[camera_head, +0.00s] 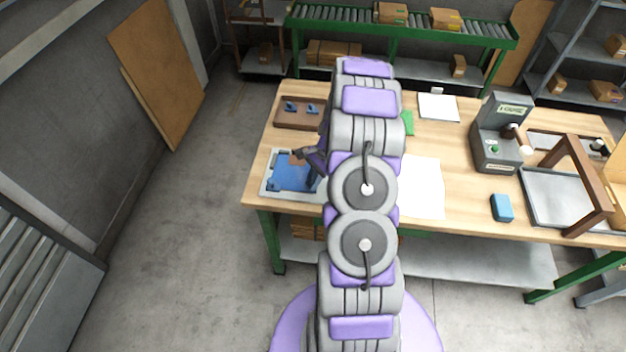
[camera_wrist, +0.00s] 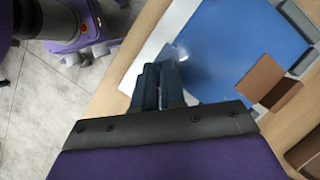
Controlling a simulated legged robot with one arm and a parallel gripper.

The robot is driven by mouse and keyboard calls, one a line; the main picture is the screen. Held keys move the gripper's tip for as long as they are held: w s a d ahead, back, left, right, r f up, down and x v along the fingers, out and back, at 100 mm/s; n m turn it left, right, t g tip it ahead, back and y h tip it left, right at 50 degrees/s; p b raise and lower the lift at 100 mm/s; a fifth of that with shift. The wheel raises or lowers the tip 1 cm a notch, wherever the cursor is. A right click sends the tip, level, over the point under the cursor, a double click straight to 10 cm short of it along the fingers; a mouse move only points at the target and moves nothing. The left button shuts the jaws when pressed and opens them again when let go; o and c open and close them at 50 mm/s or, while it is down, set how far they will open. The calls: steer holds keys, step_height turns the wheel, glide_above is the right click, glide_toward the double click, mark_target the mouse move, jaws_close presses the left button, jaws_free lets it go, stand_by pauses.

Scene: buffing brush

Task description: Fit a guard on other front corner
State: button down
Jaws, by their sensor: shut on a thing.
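A blue panel (camera_head: 290,173) lies on a white board (camera_head: 266,186) at the table's front left. It also shows in the wrist view (camera_wrist: 235,45). A guard (camera_head: 272,185) sits at its front left corner. My gripper (camera_head: 315,176) is low over the panel's right side, partly hidden by my arm. In the wrist view my gripper (camera_wrist: 160,75) is shut at the panel's edge on what seems a small dark blue guard; the fingers hide most of it, so its seating cannot be told. Two blue guards (camera_head: 290,106) lie in a brown tray (camera_head: 283,123) behind.
A white sheet (camera_head: 424,187), a blue block (camera_head: 502,207), a grey machine (camera_head: 496,145) and a brown frame over a grey tray (camera_head: 550,197) stand to the right. The table's front edge is close.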

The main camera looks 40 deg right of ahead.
steer(key=shift+d, duration=0.15)
steer(key=shift+a+p, duration=0.35)
steer(key=shift+p, duration=0.05)
steer(key=shift+f+p, duration=0.5)
steer(key=shift+f, duration=0.1)
stand_by(1.5)
steer(key=shift+w+p, duration=0.2)
steer(key=shift+p, duration=0.2)
stand_by(0.7)
steer(key=c, duration=1.1)
jaws_free()
steer(key=shift+o, duration=0.2)
steer(key=o, duration=0.4)
steer(key=shift+r, duration=0.15)
